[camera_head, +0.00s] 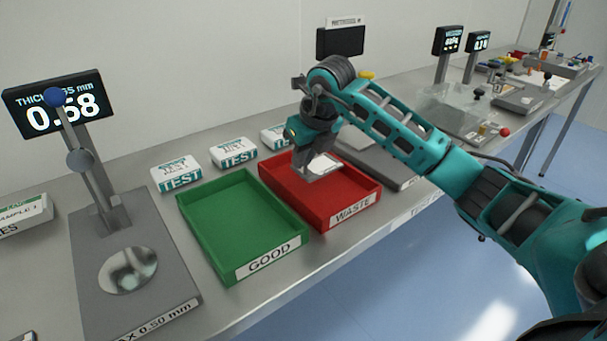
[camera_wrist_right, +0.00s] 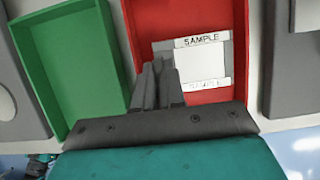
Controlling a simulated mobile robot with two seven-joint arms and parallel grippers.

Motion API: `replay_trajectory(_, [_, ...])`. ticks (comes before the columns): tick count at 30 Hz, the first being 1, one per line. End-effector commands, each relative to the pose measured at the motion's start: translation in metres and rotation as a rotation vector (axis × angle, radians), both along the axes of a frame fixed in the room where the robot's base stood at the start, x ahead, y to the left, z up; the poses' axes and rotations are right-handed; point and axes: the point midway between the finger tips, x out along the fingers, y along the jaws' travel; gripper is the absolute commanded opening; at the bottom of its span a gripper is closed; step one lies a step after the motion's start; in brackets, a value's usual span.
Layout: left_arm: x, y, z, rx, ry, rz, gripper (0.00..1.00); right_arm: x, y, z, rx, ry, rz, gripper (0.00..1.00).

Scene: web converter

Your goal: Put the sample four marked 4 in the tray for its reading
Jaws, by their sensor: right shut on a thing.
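My right gripper (camera_head: 313,177) is down over the red tray marked WASTE (camera_head: 362,203), shut on a flat white sample (camera_head: 325,163). In the right wrist view the sample (camera_wrist_right: 190,66) has the word SAMPLE on its edge strips and lies against the closed fingers (camera_wrist_right: 158,82), within the red tray's outline (camera_wrist_right: 150,14). I cannot read its number, nor tell whether it touches the tray floor. The green tray marked GOOD (camera_head: 243,222) is empty, left of the red one. The thickness gauge display (camera_head: 55,103) reads 0.68. My left gripper is not in view.
The gauge base (camera_head: 130,305), labelled with a 0.50 mm maximum, stands left of the green tray with a bare round plate. Several TEST packs (camera_head: 177,173) line the back. A grey device (camera_head: 375,160) stands right of the red tray. A SAMPLE 1 box (camera_head: 22,215) is at far left.

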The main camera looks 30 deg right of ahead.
Motion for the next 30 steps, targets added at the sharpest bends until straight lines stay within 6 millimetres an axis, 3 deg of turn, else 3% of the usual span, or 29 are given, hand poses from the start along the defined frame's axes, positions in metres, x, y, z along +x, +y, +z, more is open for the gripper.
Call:
replay_trajectory(5, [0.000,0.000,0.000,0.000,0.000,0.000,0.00,0.000,0.000,-0.012,0.002,0.001,0.001,0.00])
replay_trajectory(12, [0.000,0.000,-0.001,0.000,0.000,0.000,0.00,0.000,0.000,-0.046,0.001,0.001,-0.001,0.00])
replay_trajectory(24, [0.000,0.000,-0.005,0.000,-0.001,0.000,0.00,0.000,0.000,-0.052,-0.001,-0.001,0.000,0.00])
replay_trajectory(25, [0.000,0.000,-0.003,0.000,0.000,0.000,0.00,0.000,0.000,-0.051,0.000,-0.001,-0.001,0.12])
replay_trajectory(30, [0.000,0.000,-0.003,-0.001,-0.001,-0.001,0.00,0.000,0.000,-0.051,0.000,0.000,-0.001,0.29])
